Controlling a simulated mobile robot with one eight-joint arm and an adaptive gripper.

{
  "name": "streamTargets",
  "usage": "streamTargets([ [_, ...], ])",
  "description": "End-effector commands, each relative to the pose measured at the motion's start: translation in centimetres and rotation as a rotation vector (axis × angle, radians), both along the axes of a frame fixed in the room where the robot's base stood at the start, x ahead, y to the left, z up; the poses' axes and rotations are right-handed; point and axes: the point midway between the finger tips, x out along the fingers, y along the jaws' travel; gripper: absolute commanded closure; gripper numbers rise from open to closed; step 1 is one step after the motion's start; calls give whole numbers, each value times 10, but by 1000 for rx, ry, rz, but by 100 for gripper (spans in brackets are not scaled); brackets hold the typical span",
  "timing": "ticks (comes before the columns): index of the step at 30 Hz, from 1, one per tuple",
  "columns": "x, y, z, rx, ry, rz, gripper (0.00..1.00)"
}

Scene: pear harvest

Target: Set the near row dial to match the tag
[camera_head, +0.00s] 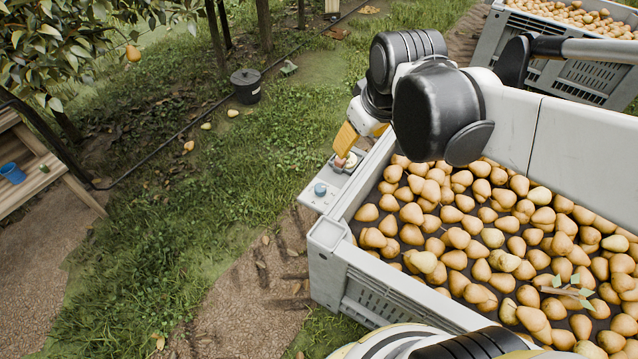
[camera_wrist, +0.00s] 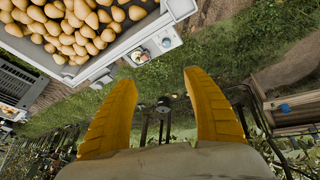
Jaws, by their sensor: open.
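A pale grey panel (camera_head: 313,200) is fixed to the left outer side of the pear crate. A blue knob (camera_head: 320,189) sits on its near part, and a pale dial with a reddish top (camera_head: 346,161) sits further back. In the wrist view, the blue knob (camera_wrist: 167,42) and the other dial (camera_wrist: 140,56) show beyond the fingers. My gripper (camera_head: 346,150) is above the reddish-topped dial in the head view, its fingers partly hiding that area. In the wrist view my gripper (camera_wrist: 160,78) has its yellow fingers wide apart with nothing between them. No tag is readable.
The grey crate (camera_head: 325,236) is full of pears. Another pear crate (camera_head: 487,38) stands at the upper right. A black bucket (camera_head: 246,85) stands on the grass, with loose pears nearby. A wooden bench (camera_head: 40,178) with a blue cup (camera_head: 13,173) is at left.

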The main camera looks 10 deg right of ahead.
Motion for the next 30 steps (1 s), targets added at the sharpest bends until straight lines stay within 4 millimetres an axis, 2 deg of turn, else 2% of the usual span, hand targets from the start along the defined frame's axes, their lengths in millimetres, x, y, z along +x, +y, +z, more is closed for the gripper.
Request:
streamTargets([
  [1,20,2,-2,-22,23,48,41],
  [5,63,7,-20,-81,88,195,41],
  [8,95,11,-42,-122,137,310,41],
  [11,125,15,-71,-156,186,428,41],
  [15,160,22,-122,-196,251,595,41],
  [19,184,27,-178,-222,308,752,41],
  [24,198,33,-247,-241,367,928,41],
  [27,199,35,-276,-245,388,996,41],
  [30,200,37,-292,-247,399,1035,41],
])
